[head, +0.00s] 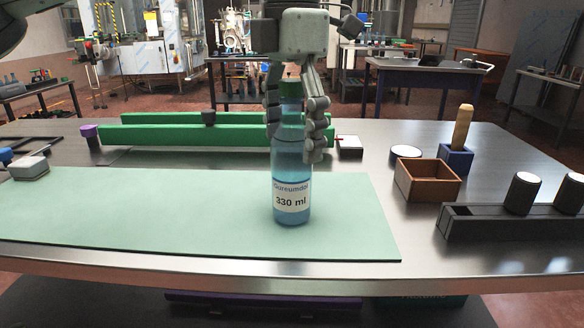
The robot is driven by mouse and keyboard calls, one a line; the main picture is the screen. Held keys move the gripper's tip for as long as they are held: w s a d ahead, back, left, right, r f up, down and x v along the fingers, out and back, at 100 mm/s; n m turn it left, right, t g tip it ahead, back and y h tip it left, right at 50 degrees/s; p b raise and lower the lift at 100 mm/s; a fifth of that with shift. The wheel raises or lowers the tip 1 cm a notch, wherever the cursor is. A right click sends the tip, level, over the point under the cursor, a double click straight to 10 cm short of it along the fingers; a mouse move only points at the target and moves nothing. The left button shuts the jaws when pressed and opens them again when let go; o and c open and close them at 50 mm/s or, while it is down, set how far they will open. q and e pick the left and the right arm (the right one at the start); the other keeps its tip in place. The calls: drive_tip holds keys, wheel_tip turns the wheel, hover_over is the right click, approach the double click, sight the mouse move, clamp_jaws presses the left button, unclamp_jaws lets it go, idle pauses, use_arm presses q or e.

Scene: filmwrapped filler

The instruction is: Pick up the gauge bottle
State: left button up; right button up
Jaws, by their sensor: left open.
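The gauge bottle (290,165) stands upright on the pale green mat (130,215), near the mat's right part. It is clear blue with a green cap and a white label reading "330 ml". My left gripper (292,130) points down from above, with its fingers on either side of the bottle's cap and upper body. The gripper is open. I cannot tell whether a finger touches the bottle. My right gripper is out of view.
Behind the bottle lie long green bars (180,134). To the right are a brown open box (427,182), a blue block with a wooden handle (456,158) and a black rack (500,224) with white-topped cylinders. The mat left of the bottle is mostly clear.

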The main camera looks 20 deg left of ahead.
use_arm(q)
drive_tip(key=shift+f, duration=0.8)
drive_tip(key=shift+c, duration=0.6)
drive_tip(key=c, duration=1.1)
drive_tip(key=shift+c, duration=0.2)
drive_tip(key=shift+r, duration=0.15)
